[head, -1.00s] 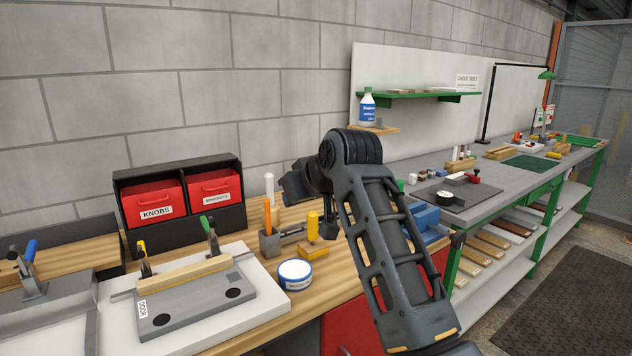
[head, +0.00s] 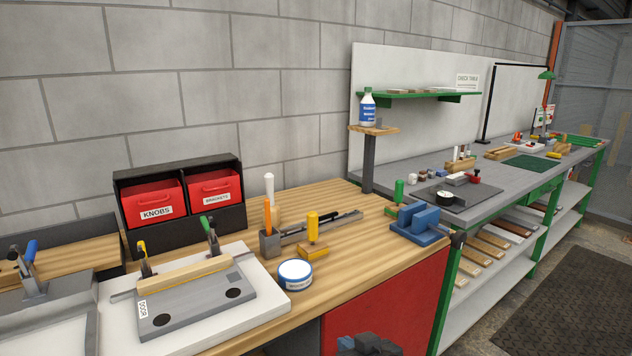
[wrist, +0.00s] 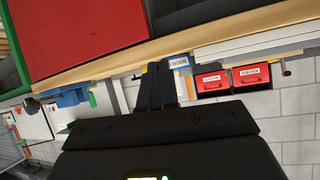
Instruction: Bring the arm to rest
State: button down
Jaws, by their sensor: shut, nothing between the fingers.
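My gripper (wrist: 156,86) shows in the wrist view as dark fingers closed together, with nothing between them. In the head view only a dark part of my arm shows at the bottom edge, below the bench top and in front of the red cabinet front. The fingers do not show there. In the wrist view the tilted bench edge and the red cabinet front (wrist: 80,35) lie beyond and above the gripper. No contact with the bench shows.
The wooden bench (head: 345,262) holds a grey board (head: 195,305) in a clamp fixture, a round tin (head: 295,274), a blue vise (head: 418,224) and red bins (head: 215,192). A grey table (head: 400,178) stands at right. The floor (head: 500,335) at lower right is clear.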

jog(key=s+d+f+m+t+h, duration=0.15)
jog(key=s+d, duration=0.25)
jog(key=s, duration=0.5)
jog(key=s+d+f, duration=0.2)
jog(key=s+d, duration=0.1)
jog(key=s, duration=0.6)
jog(key=s+d+f+m+t+h, duration=0.15)
jog(key=s+d, duration=0.25)
jog(key=s, duration=0.5)
jog(key=s+d+r, duration=0.2)
jog(key=s+r, duration=0.4)
jog(key=s, duration=0.3)
jog(key=s+d+r+h, duration=0.1)
jog(key=s+d+r, duration=0.1)
jog(key=s+r, duration=0.4)
jog(key=s, duration=0.4)
jog(key=shift+s+d+r+t, duration=0.15)
jog(key=shift+d+r+t, duration=0.15)
jog(key=shift+r, duration=0.1)
